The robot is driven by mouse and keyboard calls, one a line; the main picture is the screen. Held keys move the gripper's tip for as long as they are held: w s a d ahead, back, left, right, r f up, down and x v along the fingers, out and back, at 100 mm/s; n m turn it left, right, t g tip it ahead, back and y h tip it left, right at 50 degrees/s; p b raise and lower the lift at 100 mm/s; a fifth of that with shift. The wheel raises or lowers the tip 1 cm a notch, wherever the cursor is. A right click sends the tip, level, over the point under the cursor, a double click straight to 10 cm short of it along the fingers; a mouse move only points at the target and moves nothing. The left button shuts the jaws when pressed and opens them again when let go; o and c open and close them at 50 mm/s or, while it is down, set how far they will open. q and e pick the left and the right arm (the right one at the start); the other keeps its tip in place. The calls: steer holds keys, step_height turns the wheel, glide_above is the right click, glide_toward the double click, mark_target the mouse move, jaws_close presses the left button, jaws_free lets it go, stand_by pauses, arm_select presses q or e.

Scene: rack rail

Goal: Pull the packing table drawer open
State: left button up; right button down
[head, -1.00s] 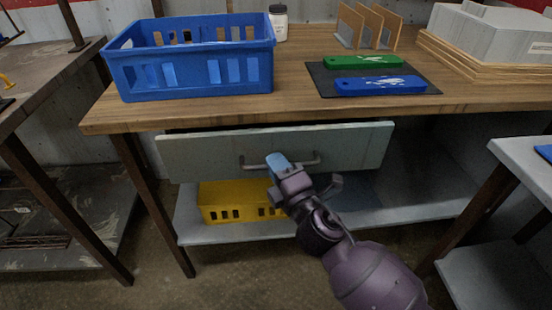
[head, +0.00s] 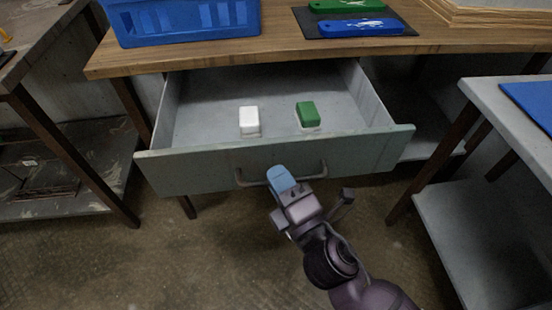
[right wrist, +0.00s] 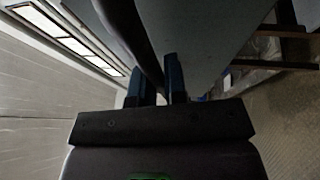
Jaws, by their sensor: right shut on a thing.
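The packing table drawer (head: 215,171) is pulled well out from under the wooden packing table (head: 190,55). Its grey-green front faces me and its inside shows from above. A white block (head: 249,121) and a green and white block (head: 307,115) lie in it. My right gripper (head: 281,179) is shut on the bar handle (head: 250,183) at the middle of the drawer front. In the right wrist view its blue fingertips (right wrist: 160,82) sit on either side of the dark handle bar (right wrist: 133,35). My left gripper is not in view.
On the tabletop are a blue crate (head: 185,22), a green item (head: 347,6) and a blue item (head: 361,29) on a dark mat (head: 310,22). A grey side table (head: 500,110) stands close at the right. Bare floor lies below the drawer.

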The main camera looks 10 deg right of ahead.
steer(key=shift+s, duration=0.75)
steer(key=c, duration=1.4)
jaws_free()
steer(key=shift+c, duration=0.2)
arm_select(q)
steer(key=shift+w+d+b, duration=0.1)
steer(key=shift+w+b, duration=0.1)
steer(key=shift+b, duration=0.55)
arm_select(e)
steer(key=v, duration=1)
steer(key=shift+s, duration=0.35)
